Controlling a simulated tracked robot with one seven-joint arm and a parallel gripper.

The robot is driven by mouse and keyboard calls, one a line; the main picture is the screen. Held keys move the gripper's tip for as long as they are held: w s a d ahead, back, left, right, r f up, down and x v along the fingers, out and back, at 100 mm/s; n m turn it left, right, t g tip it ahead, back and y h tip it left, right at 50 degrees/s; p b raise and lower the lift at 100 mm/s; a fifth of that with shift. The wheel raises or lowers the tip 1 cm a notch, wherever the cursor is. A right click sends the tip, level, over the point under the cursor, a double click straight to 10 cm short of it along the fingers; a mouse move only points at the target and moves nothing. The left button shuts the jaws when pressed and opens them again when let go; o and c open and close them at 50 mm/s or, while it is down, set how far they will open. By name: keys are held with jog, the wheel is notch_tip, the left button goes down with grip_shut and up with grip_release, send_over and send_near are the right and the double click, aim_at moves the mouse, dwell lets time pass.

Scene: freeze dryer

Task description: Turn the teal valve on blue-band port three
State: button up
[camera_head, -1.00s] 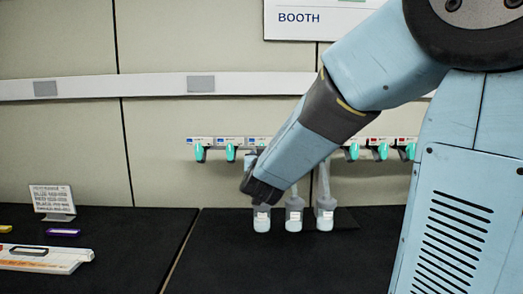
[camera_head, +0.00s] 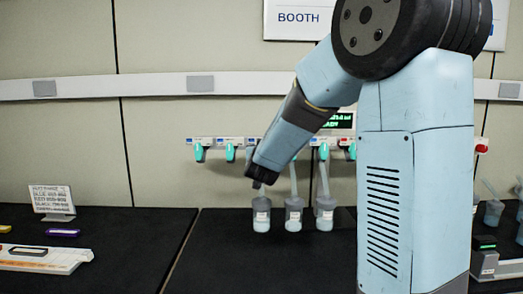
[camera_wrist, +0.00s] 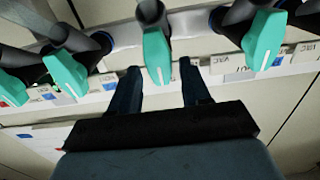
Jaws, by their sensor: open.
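A row of teal valves hangs under a labelled strip on the back wall; in the head view one (camera_head: 199,153) is far left, another (camera_head: 230,153) beside it. Blue-marked labels (camera_head: 228,141) sit above the left ones. In the wrist view, which looks inverted, a teal valve (camera_wrist: 157,55) shows between the fingertips of my gripper (camera_wrist: 158,67). The gripper is open, a finger on each side in the picture; I cannot tell contact or depth. Other teal valves flank it at right (camera_wrist: 265,38) and left (camera_wrist: 67,75). Port numbers are unreadable. My forearm hides part of the row in the head view.
Flasks (camera_head: 293,215) with pale contents hang below the row, close to my forearm. A small sign (camera_head: 52,200) and a white tray (camera_head: 45,262) are at left on the black bench. A green-lit display (camera_head: 340,120) is partly hidden behind my arm.

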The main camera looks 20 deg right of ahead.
grip_shut()
dwell(0.3)
dwell(0.3)
jog(key=m, duration=0.6)
jog(key=shift+s+d+f+m, duration=0.1)
jog(key=shift+d+f+m, duration=0.05)
jog(key=shift+d+m, duration=0.2)
jog(key=m, duration=0.5)
jog(key=shift+d+f, duration=0.3)
jog(key=shift+m, duration=0.25)
grip_release()
